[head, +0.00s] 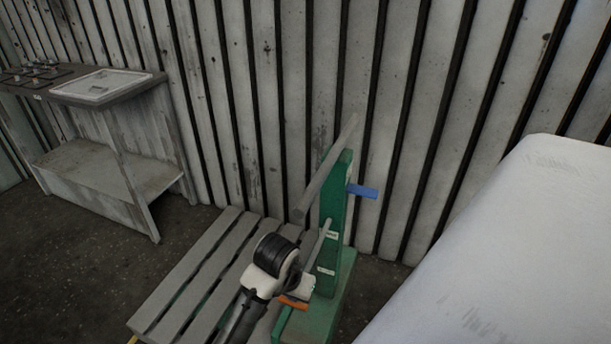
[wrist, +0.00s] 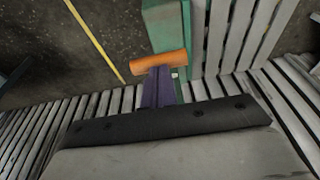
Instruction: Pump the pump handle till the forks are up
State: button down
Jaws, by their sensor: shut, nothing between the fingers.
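A green lift truck (head: 341,222) stands upright in the head view, with labels on its post. A grey bar (head: 325,170) slants across its top. A short orange bar (head: 293,301) sits low beside the post, and it also shows in the wrist view (wrist: 158,62). I cannot tell which bar is the pump handle. My gripper (wrist: 160,76) is shut and empty, its purple fingers pointing at the orange bar; I cannot tell whether they touch it. In the head view my white wrist hides part of the truck's lower post. The forks are hidden; green shows between the pallet slats.
A slatted grey pallet (head: 190,285) lies left of the post. A blue lever (head: 362,191) sticks out right of it. A corrugated wall (head: 400,130) stands close behind. A large white surface (head: 500,250) fills the right, and a workbench (head: 110,85) stands at the left.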

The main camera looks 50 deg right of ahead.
jog(key=w+d+p+v, duration=0.1)
jog(key=d+p+v, duration=0.1)
jog(key=p+v, duration=0.8)
jog(key=shift+r, duration=0.5)
jog(key=shift+d+r, duration=0.1)
jog(key=shift+d+p+v, duration=0.25)
jog(key=shift+p+v, duration=0.5)
jog(key=shift+v, duration=0.4)
jog(key=shift+d+p+v, duration=0.25)
jog(key=shift+p+v, duration=0.5)
jog(key=shift+v, duration=0.4)
jog(key=shift+w+r, duration=0.15)
